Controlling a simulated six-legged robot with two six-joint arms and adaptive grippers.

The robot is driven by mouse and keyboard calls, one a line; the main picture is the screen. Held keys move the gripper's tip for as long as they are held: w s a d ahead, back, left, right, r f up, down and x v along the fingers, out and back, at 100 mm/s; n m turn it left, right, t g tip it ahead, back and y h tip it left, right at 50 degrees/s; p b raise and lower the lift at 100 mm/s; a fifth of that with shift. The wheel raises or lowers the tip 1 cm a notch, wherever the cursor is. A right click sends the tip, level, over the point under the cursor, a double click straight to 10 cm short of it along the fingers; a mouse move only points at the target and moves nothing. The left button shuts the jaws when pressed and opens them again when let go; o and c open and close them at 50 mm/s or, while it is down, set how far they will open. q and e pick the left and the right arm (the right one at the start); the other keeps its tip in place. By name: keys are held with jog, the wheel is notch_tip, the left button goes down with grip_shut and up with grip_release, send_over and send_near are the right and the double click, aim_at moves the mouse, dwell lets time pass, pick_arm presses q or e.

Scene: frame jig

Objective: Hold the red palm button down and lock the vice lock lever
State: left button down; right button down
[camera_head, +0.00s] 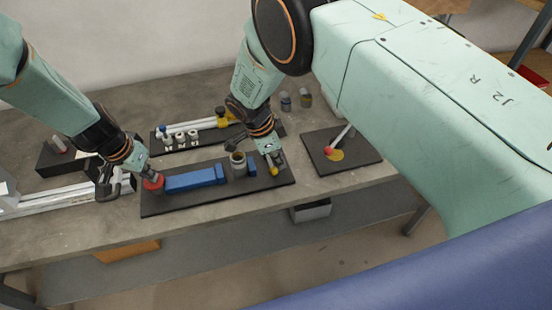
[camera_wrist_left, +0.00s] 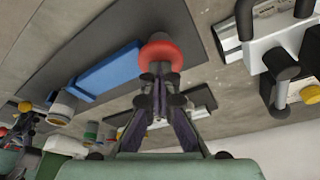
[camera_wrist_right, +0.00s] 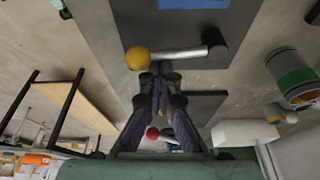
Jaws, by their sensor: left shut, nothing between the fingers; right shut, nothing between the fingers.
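The red palm button (camera_head: 153,183) is at the left end of a dark base plate (camera_head: 220,200) with the blue vice (camera_head: 195,180). My left gripper (camera_head: 146,172) is shut and empty, its fingertips at the button's top; the left wrist view shows them overlapping the red button (camera_wrist_left: 160,52). Whether it is pressed down, I cannot tell. The lever with a yellow ball (camera_wrist_right: 138,57) and a pale rod is at the plate's other end; its ball also shows in the head view (camera_head: 274,171). My right gripper (camera_wrist_right: 160,78) is shut and empty, its tips close beside the ball; contact is unclear.
A separate plate (camera_head: 350,163) at right carries a red-ball lever (camera_head: 329,150) and a yellow disc. Behind the vice is a plate with pale rods and a yellow part (camera_head: 222,117). Left are rails (camera_head: 70,197) with a clamp. Bare bench shows along the front.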

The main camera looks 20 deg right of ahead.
pick_arm(q)
jog(key=shift+s+f, duration=0.4)
pick_arm(e)
jog(key=d, duration=0.3)
jog(key=shift+s+d+f, duration=0.15)
jog(key=shift+d+f, duration=0.05)
jog(key=v, duration=1)
pick_arm(q)
jog(key=shift+r, duration=0.2)
pick_arm(e)
jog(key=shift+a+r, duration=0.1)
jog(key=shift+r, duration=0.1)
